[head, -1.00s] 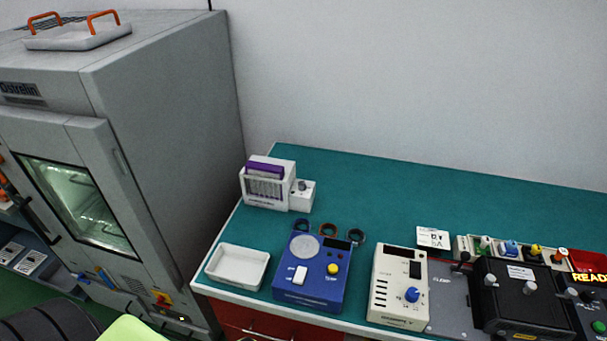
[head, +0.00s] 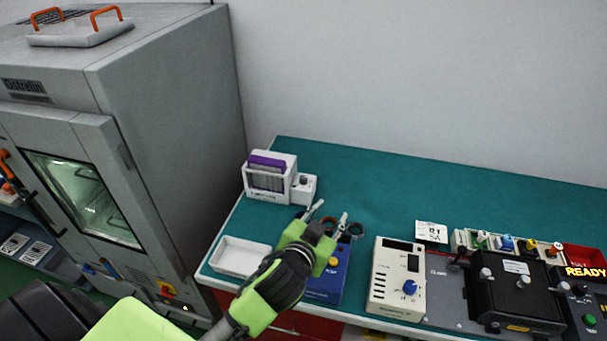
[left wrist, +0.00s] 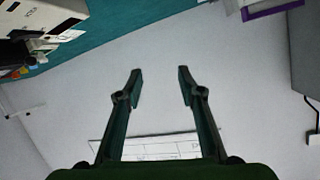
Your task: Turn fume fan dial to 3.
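The fume fan (head: 268,187) is a white box with a purple filter, at the back left of the bench. Its grey dial (head: 304,180) sits on a small white box at its right side. In the left wrist view a white and purple edge (left wrist: 270,8), probably the fan, shows at the top right; the dial cannot be made out there. My left gripper (head: 329,213) is open and empty, in front of and to the right of the fan, apart from the dial. It also shows open in the left wrist view (left wrist: 160,82). My right gripper is out of view.
A blue unit (head: 328,283) is partly hidden by my left arm, beside a white tray (head: 238,258). A beige unit with a blue knob (head: 398,280) and a black box (head: 515,297) stand to the right. The back of the green bench (head: 400,185) is clear.

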